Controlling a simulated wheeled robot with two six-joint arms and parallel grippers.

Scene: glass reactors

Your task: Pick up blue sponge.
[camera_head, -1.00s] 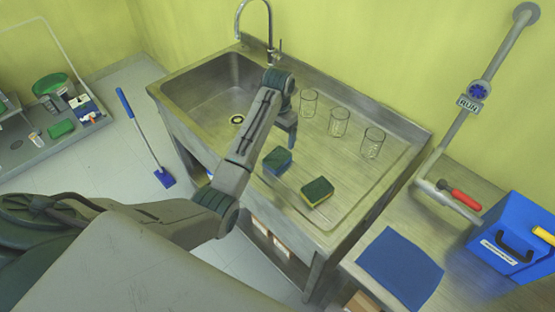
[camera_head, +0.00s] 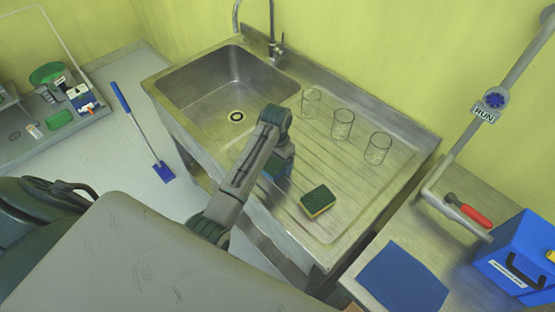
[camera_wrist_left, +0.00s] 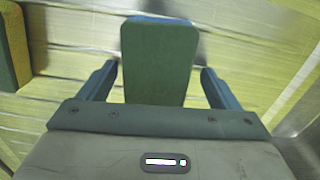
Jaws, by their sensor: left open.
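The blue sponge (camera_head: 277,172), with a dark green top, lies on the steel drainboard (camera_head: 345,190) and is partly hidden by my left arm in the head view. In the left wrist view the blue sponge (camera_wrist_left: 160,60) shows its green face, with a little blue at its far edge. My left gripper (camera_wrist_left: 160,75) is open, with one finger on each side of the sponge and a gap on both sides. In the head view my left gripper (camera_head: 285,152) is over the sponge, its fingertips mostly hidden. My right gripper is not in view.
A yellow sponge with a green top (camera_head: 318,201) lies to the right, also at the left edge of the wrist view (camera_wrist_left: 12,50). Several glass beakers (camera_head: 342,124) stand behind. The sink basin (camera_head: 215,85) is to the left. The middle right drainboard is clear.

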